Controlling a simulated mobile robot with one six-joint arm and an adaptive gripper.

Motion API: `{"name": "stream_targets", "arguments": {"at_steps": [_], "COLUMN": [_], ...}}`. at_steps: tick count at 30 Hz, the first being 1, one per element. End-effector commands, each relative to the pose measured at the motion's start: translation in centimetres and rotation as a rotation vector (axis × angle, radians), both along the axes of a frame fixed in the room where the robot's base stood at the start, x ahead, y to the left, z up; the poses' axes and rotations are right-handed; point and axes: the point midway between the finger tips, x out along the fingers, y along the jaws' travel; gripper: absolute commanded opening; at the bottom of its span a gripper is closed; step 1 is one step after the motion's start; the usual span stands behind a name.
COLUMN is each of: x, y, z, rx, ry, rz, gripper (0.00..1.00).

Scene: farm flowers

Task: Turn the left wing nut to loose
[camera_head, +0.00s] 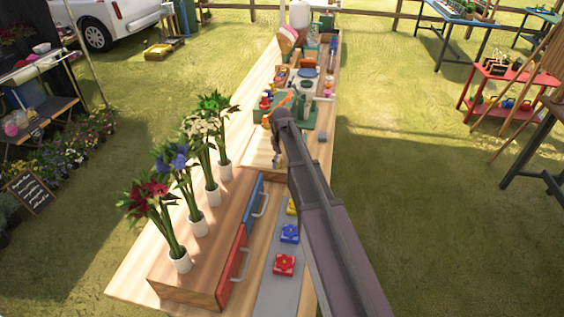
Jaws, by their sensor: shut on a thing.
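My gripper (277,159) hangs below the far end of my arm, small in the head view. It is shut at the right side of a pale wooden board (257,152) on the long table. A small part is at its fingertips, apparently the wing nut, but its shape and turn angle are too small to tell. Any other wing nut is hidden behind my arm or too small to make out.
A green stand (262,127) with orange parts is just beyond the board. Nearer are several vases of flowers on a wooden drawer box (190,262), and red (284,264) and blue (289,233) flower-marked blocks on a grey strip.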

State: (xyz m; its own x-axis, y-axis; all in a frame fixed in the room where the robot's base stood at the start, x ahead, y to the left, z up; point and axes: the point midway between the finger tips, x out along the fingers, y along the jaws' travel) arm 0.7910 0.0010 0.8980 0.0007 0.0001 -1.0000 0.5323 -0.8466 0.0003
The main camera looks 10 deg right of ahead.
Motion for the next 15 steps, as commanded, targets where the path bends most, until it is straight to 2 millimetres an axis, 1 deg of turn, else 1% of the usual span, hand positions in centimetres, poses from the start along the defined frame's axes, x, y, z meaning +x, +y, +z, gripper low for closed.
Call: {"name": "stream_targets", "arguments": {"at_steps": [1,15], "x": [-0.31,-0.32], "y": [0.0,0.0], "z": [-0.05,-0.05], "rx": [0.0,0.001], "ry": [0.006,0.007], "rz": [0.044,0.461], "gripper": [0.29,0.29]}}
